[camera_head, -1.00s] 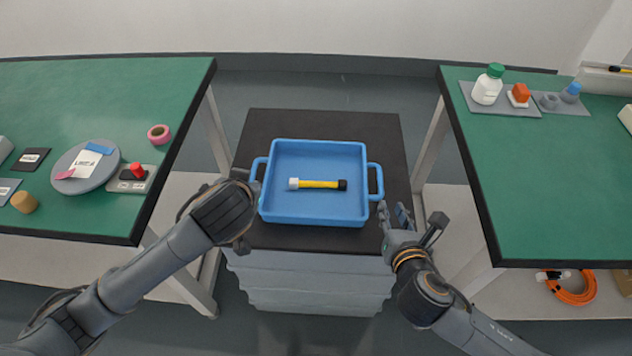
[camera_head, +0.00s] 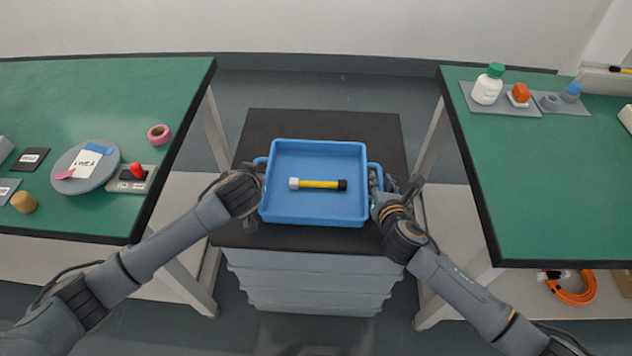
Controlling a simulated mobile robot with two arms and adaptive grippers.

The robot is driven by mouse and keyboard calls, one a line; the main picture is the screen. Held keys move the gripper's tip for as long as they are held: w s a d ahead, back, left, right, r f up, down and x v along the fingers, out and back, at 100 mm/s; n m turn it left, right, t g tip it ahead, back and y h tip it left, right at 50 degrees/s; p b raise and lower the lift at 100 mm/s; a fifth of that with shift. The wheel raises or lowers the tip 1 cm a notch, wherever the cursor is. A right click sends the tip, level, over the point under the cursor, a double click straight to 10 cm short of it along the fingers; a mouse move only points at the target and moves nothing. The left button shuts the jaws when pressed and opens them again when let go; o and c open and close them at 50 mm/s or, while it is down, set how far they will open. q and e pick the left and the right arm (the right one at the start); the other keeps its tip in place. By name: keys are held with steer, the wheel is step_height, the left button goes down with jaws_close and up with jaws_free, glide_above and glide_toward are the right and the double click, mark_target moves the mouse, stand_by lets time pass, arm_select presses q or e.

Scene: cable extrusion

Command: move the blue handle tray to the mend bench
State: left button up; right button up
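The blue handle tray (camera_head: 290,214) sits on the black top of a cabinet between two benches. A yellow tube with one white end and one black end (camera_head: 320,184) lies in it. My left gripper (camera_head: 258,172) is at the tray's left handle; its own wrist hides its fingers, so I cannot tell whether it is open or shut. My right gripper (camera_head: 393,183) is at the right handle, its fingers spread apart, one close to the handle and one out to the right. I cannot tell whether it touches the handle.
The left green bench (camera_head: 90,90) holds a grey disc (camera_head: 73,182), pink tape (camera_head: 158,134) and a red-buttoned box (camera_head: 130,185). The right green bench (camera_head: 540,180) has a white bottle (camera_head: 487,88) at its back and a clear front. An orange cable (camera_head: 572,290) lies below it.

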arm_select(q)
steer(key=shift+w+a+f, duration=0.1)
steer(key=shift+w+f, duration=0.3)
arm_select(e)
steer(key=shift+w+f, duration=0.2)
steer(key=shift+w, duration=0.35)
arm_select(q)
jaws_close()
arm_select(e)
jaws_close()
steer(key=shift+r, duration=0.1)
